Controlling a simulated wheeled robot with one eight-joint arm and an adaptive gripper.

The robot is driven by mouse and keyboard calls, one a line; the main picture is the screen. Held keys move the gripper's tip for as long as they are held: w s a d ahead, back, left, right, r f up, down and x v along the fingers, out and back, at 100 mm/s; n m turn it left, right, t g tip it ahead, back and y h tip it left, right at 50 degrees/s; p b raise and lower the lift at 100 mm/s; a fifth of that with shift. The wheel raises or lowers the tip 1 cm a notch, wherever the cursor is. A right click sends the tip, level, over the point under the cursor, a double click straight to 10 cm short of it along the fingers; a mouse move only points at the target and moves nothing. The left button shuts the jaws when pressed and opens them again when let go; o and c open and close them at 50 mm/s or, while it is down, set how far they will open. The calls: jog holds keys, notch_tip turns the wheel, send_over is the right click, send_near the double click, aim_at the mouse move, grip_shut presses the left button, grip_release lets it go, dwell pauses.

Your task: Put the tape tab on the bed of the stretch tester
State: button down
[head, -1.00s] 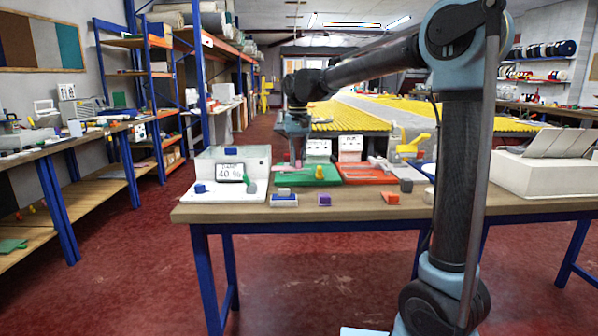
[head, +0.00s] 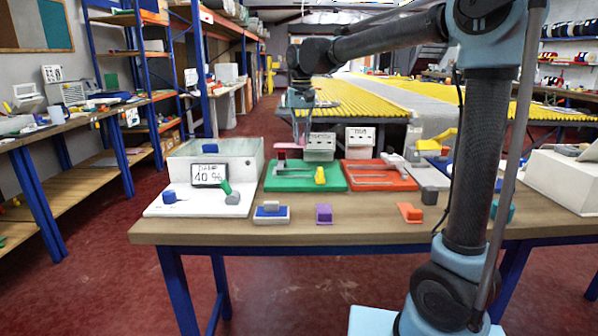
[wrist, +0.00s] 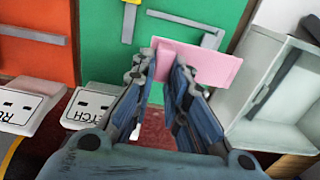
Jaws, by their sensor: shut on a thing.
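The tape tab (head: 287,146) is a flat pink piece. My gripper (wrist: 170,68) is shut on it; in the wrist view the pink tab (wrist: 205,65) sticks out from between the fingertips. The stretch tester has a green bed (head: 280,184) with a grey bar and a yellow clamp (head: 320,175). A white sign box (head: 320,146) stands behind it; in the wrist view its label ends in "ETCH". In the head view the tab shows above the back left edge of the green bed, apart from it. The wrist view shows the green bed (wrist: 102,40) beyond the tab.
A red-orange bed (head: 400,182) with its own sign box (head: 359,142) sits to the right. A white box with a "40 %" display (head: 209,175) stands at the left. A blue-and-white block (head: 271,213), a purple block (head: 324,213) and an orange block (head: 410,213) lie along the table front.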

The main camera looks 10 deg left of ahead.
send_over(302, 172)
notch_tip(302, 172, down, 5)
jog(key=shift+r, duration=0.15)
jog(key=shift+f, duration=2.6)
jog(key=shift+s, duration=0.1)
jog(key=c, duration=1.6)
grip_release()
notch_tip(302, 172, up, 12)
jog(key=shift+r, duration=0.1)
